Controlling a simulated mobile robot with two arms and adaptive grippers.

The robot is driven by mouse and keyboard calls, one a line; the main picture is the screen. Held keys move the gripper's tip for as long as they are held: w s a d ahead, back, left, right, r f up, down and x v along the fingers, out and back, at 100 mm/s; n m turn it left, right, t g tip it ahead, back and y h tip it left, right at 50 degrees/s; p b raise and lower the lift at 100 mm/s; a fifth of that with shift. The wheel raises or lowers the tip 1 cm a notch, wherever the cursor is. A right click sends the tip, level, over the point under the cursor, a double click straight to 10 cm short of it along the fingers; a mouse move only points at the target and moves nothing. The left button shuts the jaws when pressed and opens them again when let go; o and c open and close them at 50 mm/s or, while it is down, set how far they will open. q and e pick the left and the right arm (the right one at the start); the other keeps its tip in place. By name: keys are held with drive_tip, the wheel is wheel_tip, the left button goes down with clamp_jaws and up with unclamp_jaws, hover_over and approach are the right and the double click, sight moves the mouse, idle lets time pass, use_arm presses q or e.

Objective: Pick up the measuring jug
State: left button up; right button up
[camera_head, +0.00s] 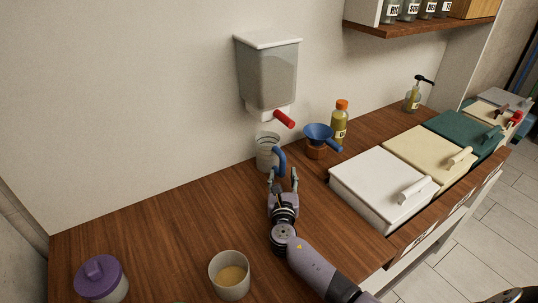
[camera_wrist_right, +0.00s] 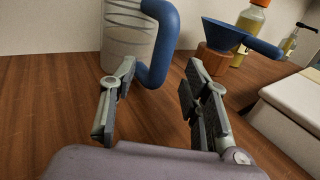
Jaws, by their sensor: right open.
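The measuring jug (camera_head: 265,152) is a clear cylinder with a blue handle. It stands upright on the wooden counter under the wall dispenser in the head view. In the right wrist view the jug (camera_wrist_right: 122,40) is at the top, with its blue handle on its right side. My right gripper (camera_head: 282,174) is open and empty, just in front of the jug. In the right wrist view my right gripper (camera_wrist_right: 160,80) has its fingers spread on either side of the lower handle, which appears between and beyond the fingertips.
A dispenser (camera_head: 268,75) with a red lever hangs above the jug. A blue funnel (camera_head: 318,133) and an oil bottle (camera_head: 339,124) stand to the right, then lidded boxes (camera_head: 375,180). A cup (camera_head: 230,277) and a purple-lidded jar (camera_head: 102,280) are at the front left. The left counter is clear.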

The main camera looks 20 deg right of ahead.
sight(283, 171)
drive_tip(key=x, duration=0.4)
drive_tip(key=shift+w+f, duration=0.1)
drive_tip(key=shift+c, duration=0.5)
clamp_jaws()
